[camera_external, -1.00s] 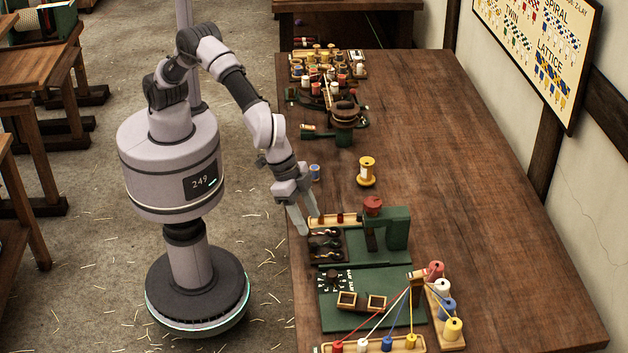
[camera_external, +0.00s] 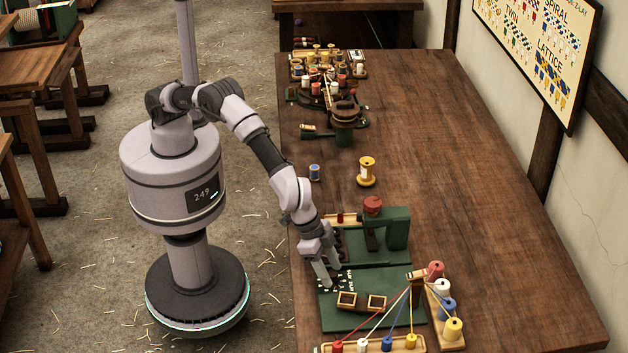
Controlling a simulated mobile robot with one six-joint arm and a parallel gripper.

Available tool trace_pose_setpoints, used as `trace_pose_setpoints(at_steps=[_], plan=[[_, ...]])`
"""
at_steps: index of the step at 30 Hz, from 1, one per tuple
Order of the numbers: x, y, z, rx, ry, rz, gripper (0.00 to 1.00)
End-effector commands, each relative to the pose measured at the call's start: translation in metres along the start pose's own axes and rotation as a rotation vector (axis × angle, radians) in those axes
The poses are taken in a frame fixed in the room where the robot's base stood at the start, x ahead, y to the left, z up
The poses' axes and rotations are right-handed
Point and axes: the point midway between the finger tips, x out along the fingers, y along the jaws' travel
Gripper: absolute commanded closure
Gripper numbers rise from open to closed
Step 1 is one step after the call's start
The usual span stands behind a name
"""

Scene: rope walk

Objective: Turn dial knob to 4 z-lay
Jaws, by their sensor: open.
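The dial plate is the left part of a green board (camera_external: 334,320) near the front of the table, with white marks (camera_external: 349,281) around the dial. From this view I cannot tell whether the fingers touch the knob, or which mark the knob points to.
A green press with a red knob (camera_external: 373,205) stands just behind the board. Strung bobbins (camera_external: 453,328) stand front right. A yellow spool (camera_external: 366,172) stands farther back. The table's right side (camera_external: 480,190) is clear.

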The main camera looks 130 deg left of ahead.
Motion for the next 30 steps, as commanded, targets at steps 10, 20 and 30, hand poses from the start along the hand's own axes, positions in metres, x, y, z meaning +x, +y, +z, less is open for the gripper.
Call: trace_pose_setpoints(at_steps=[10,20,30], plan=[[-0.0006,-0.0001,-0.0001,0.0,0.0,0.0,0.91],[-0.0009,-0.0003,-0.0002,0.018,0.0,0.007,1.0],[-0.0015,-0.0021,-0.0015,0.201,0.001,0.084,1.0]])
